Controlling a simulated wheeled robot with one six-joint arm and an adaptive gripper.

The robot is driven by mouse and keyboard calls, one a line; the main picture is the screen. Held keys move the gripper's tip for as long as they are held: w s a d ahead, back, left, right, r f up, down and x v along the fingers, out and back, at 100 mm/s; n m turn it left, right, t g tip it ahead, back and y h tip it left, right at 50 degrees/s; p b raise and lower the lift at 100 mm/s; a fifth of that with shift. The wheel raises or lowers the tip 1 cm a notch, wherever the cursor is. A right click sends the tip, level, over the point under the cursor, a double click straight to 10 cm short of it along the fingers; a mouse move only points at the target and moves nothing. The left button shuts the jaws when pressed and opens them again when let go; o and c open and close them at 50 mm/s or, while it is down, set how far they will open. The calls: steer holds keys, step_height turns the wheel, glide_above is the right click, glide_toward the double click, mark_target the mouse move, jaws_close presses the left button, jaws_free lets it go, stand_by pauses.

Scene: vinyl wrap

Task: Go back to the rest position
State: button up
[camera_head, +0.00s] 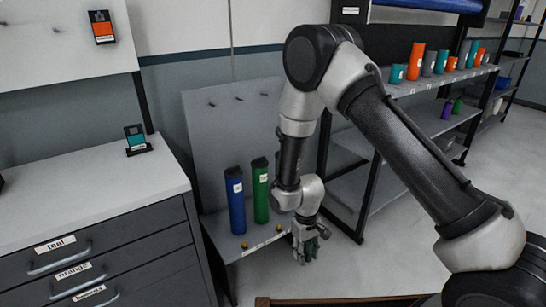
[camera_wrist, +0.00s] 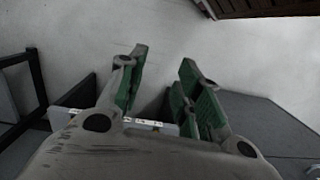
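My gripper (camera_head: 309,250) hangs low in the head view, pointing down in front of a low grey stand. It is to the right of a blue roll (camera_head: 236,200) and a green roll (camera_head: 260,190), apart from both. In the wrist view the two green-padded fingers of my gripper (camera_wrist: 164,72) stand apart with nothing between them. The pale floor shows past the fingertips.
A drawer cabinet (camera_head: 95,225) stands at the left, with a small dark card holder (camera_head: 136,138) on top. The stand's shelf (camera_head: 234,248) is close beside my gripper. A shelf rack (camera_head: 440,83) with several colored rolls stands behind my arm. Floor is clear at right.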

steer(key=s+d+r+m+t, duration=0.1)
steer(key=s+d+r, duration=0.5)
steer(key=r, duration=0.9)
steer(key=s+d+r+m+t, duration=0.2)
steer(key=s+d+r, duration=0.4)
steer(key=d+r, duration=0.5)
steer(key=s+d+r+m+t, duration=0.2)
steer(key=s+d+r, duration=0.4)
steer(key=r, duration=1.3)
steer(key=d+m, duration=0.1)
steer(key=d, duration=0.2)
steer(key=shift+r+y, duration=0.25)
steer(key=shift+y, duration=0.05)
steer(key=shift+a, duration=0.15)
